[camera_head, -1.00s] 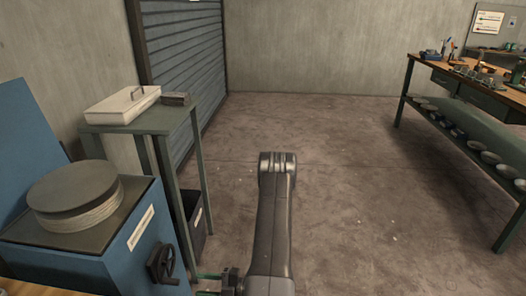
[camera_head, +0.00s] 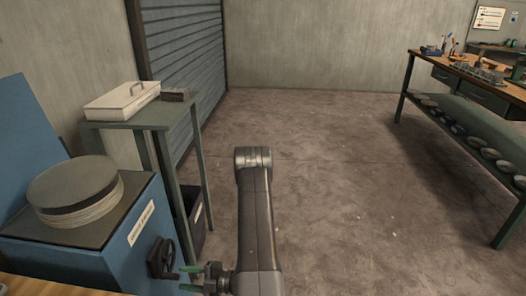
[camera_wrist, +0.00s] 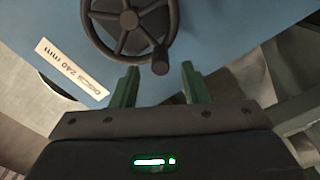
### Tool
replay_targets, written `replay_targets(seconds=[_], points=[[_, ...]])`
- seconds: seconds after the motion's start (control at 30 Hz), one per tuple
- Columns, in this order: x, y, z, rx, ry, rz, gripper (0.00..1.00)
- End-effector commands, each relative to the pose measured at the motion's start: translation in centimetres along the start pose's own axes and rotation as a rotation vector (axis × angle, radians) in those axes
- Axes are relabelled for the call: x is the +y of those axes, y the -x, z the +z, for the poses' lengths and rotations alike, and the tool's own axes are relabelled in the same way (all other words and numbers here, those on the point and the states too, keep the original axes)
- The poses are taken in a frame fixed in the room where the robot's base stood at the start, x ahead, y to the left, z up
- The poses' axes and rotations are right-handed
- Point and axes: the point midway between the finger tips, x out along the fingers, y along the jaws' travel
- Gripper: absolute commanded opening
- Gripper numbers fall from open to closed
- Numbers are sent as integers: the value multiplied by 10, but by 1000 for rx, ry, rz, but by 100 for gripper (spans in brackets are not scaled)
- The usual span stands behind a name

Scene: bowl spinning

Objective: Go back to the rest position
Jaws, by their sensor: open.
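My gripper (camera_head: 190,279) is at the bottom of the head view, low beside the blue machine (camera_head: 140,215) and just below its black handwheel (camera_head: 162,258). In the wrist view my gripper (camera_wrist: 160,82) shows two green fingers spread apart with nothing between them. The handwheel (camera_wrist: 130,22) is close ahead of the fingers there, and its knob hangs between them in the picture. I cannot tell whether anything touches.
A stack of round discs (camera_head: 75,190) sits on the machine. A green side table (camera_head: 150,118) behind it holds a white lidded box (camera_head: 122,101). A long workbench (camera_head: 470,85) stands at the right. The floor (camera_head: 340,170) between is clear.

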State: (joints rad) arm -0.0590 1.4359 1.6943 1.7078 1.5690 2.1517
Motion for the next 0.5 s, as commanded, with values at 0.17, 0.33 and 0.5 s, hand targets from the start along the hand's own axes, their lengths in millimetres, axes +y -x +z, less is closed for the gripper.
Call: replay_targets(seconds=[0.17, 0.33, 0.5], points=[[0, -29, -1, 3, 1, -2, 41], [-6, -41, 4, 0, 66, 0, 41], [-10, -41, 9, 0, 185, 1, 41]])
